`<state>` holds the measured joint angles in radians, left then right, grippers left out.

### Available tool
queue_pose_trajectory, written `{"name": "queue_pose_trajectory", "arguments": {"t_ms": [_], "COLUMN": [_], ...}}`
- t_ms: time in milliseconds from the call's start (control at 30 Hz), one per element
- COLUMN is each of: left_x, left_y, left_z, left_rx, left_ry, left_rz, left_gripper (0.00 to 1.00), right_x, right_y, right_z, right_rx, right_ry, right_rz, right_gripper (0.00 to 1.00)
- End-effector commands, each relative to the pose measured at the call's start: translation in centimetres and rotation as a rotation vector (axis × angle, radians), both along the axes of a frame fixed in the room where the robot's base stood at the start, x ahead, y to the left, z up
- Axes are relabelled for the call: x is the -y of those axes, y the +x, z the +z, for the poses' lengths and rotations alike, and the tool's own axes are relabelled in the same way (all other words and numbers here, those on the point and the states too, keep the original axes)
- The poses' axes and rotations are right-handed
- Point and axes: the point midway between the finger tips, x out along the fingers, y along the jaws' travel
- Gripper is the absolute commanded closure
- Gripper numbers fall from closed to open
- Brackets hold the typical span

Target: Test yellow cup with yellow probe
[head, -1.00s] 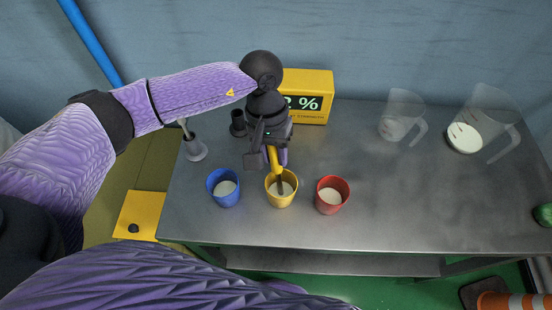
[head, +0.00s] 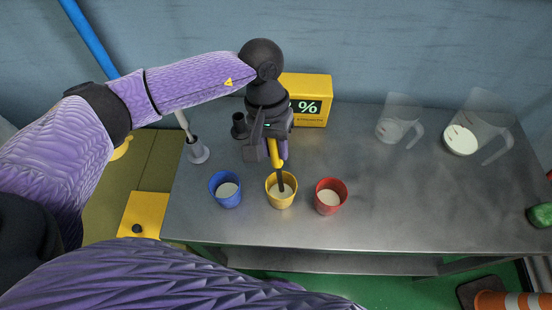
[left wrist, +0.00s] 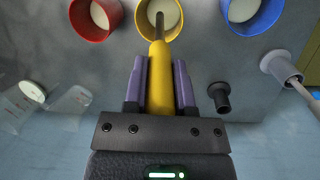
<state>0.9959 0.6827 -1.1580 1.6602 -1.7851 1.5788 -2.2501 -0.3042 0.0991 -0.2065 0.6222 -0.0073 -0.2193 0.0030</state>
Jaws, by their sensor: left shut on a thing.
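My left gripper (head: 279,157) is shut on the yellow probe (head: 273,150), which also shows between the purple fingers in the left wrist view (left wrist: 159,75). The probe points down, and its dark tip reaches into the yellow cup (head: 281,204). This cup holds white liquid and stands upright between the other two cups; it also shows in the left wrist view (left wrist: 143,22). Whether the tip touches the liquid or the bottom is hard to tell. The yellow display box (head: 310,83) behind the gripper shows a percent sign; its digits are mostly hidden. My right gripper is out of view.
A blue cup (head: 225,201) and a red cup (head: 331,206) stand close on either side. A grey holder with a stick (head: 197,153) and a dark holder (head: 238,128) are behind left. Two clear jugs (head: 396,116) (head: 484,125) stand back right. The table's right front is bare.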

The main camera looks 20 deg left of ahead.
Motion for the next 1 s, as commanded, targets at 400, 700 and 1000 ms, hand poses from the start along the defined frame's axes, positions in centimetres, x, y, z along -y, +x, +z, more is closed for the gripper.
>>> {"name": "queue_pose_trajectory", "arguments": {"t_ms": [400, 700, 1000], "left_x": [0.0, 0.0, 0.0], "left_y": [0.0, 0.0, 0.0], "left_z": [5.0, 7.1, 7.0], "left_rx": [0.001, 0.0, 0.0], "left_ry": [0.0, 0.0, 0.0], "left_rz": [0.0, 0.0, 0.0], "left_gripper": [1.0, 1.0, 1.0], "right_x": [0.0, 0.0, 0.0], "right_y": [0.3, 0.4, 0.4], "right_z": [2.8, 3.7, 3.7], "right_rx": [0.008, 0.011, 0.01], "right_ry": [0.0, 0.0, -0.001], "right_rz": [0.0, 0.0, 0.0], "right_gripper": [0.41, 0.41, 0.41]}}
